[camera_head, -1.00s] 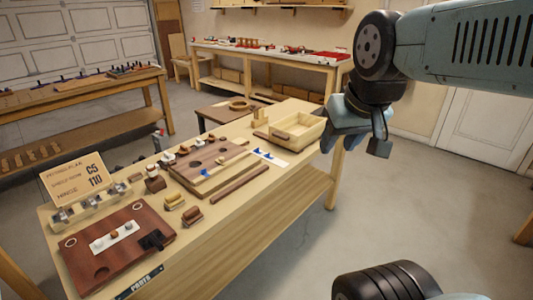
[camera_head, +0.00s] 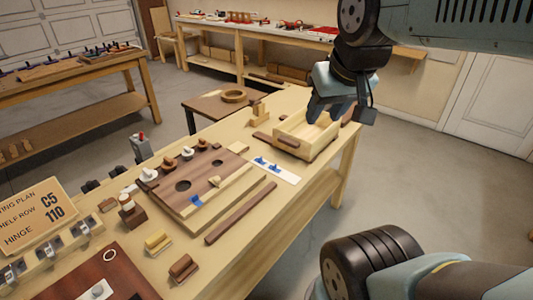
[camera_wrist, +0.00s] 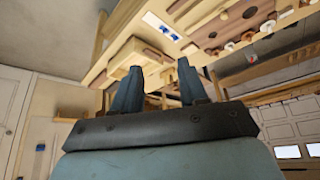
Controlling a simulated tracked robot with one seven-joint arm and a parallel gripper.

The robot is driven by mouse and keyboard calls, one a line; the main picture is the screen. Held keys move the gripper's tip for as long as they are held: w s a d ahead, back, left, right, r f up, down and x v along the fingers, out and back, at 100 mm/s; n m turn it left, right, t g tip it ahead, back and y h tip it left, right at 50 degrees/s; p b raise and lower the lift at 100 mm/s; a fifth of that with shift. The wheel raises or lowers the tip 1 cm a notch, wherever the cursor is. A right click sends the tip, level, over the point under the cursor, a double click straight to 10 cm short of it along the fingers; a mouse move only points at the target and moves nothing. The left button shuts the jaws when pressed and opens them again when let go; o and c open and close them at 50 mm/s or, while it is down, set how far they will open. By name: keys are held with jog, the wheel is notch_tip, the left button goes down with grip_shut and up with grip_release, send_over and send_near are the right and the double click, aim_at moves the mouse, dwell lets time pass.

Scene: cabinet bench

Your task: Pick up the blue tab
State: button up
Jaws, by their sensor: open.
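A blue tab (camera_head: 196,200) sits at the front edge of the wooden board (camera_head: 225,196) on the bench. Two more small blue pieces (camera_head: 268,164) stand on a white strip (camera_head: 286,177) to the right of the board; they also show in the wrist view (camera_wrist: 168,33). I cannot tell which blue piece the task means. My gripper (camera_head: 329,110) is open and empty, appearing over the light wooden tray (camera_head: 318,152) in the head view. Its two spread fingers show in the wrist view (camera_wrist: 158,68), apart from the blue pieces.
A dark wooden bar (camera_head: 241,212) lies in front of the board. Knobbed pieces (camera_head: 187,153) stand along the board's back. Yellow (camera_head: 157,243) and brown (camera_head: 183,269) blocks sit at the front left. Open floor lies right of the bench.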

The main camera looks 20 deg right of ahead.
jog(key=shift+w+a, duration=0.1)
jog(key=shift+w, duration=0.4)
jog(key=shift+o, duration=1)
jog(key=shift+w, duration=0.2)
jog(key=n+g, duration=0.6)
jog(key=n, duration=0.1)
send_over(275, 167)
notch_tip(275, 167, down, 22)
jog(key=f, duration=1.3)
jog(key=shift+w+f, duration=0.2)
jog(key=shift+f, duration=0.05)
jog(key=c, duration=0.9)
